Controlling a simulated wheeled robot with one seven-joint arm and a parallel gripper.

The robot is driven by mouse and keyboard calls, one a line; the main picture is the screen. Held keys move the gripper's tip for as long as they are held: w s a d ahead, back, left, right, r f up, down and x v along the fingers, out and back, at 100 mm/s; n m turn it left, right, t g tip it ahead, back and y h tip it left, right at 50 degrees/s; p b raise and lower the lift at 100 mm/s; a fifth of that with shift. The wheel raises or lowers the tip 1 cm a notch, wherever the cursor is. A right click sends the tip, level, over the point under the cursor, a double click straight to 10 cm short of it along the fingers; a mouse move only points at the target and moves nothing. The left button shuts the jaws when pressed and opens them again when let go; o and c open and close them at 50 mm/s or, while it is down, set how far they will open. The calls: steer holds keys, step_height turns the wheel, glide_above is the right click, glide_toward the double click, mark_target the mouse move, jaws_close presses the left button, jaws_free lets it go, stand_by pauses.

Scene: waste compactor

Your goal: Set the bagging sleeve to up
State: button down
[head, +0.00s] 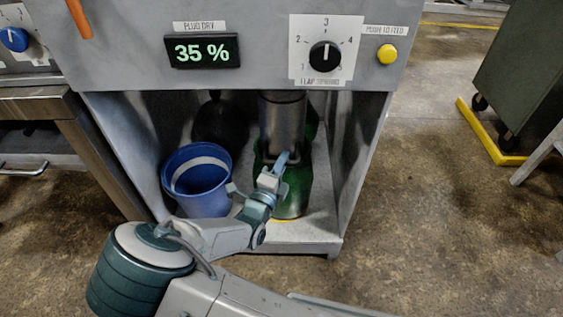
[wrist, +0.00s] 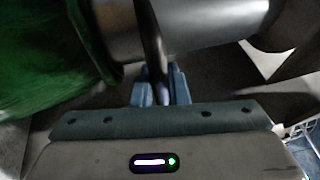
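The bagging sleeve is a grey metal cylinder (head: 283,122) hanging under the machine's panel, with its lower end at a green bag or bin (head: 293,198). In the wrist view the shiny sleeve (wrist: 205,28) crosses the top, with the green material at the left. My gripper (head: 284,158) is at the sleeve's lower front. In the wrist view its blue fingers (wrist: 161,88) sit on both sides of the handle, close against it. My gripper hides part of the sleeve's lower end.
A blue bucket (head: 198,180) stands left of the green bag inside the open cabinet. The cabinet's side wall (head: 358,150) is close on the right. The panel above bears a 35 % display (head: 202,51), a black dial (head: 324,56) and a yellow button (head: 387,54).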

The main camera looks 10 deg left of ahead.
steer(key=shift+a+r+p, duration=0.1)
steer(key=shift+r+p, duration=3.4)
steer(key=shift+p, duration=2.2)
step_height(320, 180, up, 8)
steer(key=p, duration=0.9)
steer(key=c, duration=1.4)
jaws_free()
steer(key=shift+f, duration=0.15)
steer(key=p+v, duration=0.1)
steer(key=v, duration=1.3)
steer(key=shift+w, duration=0.1)
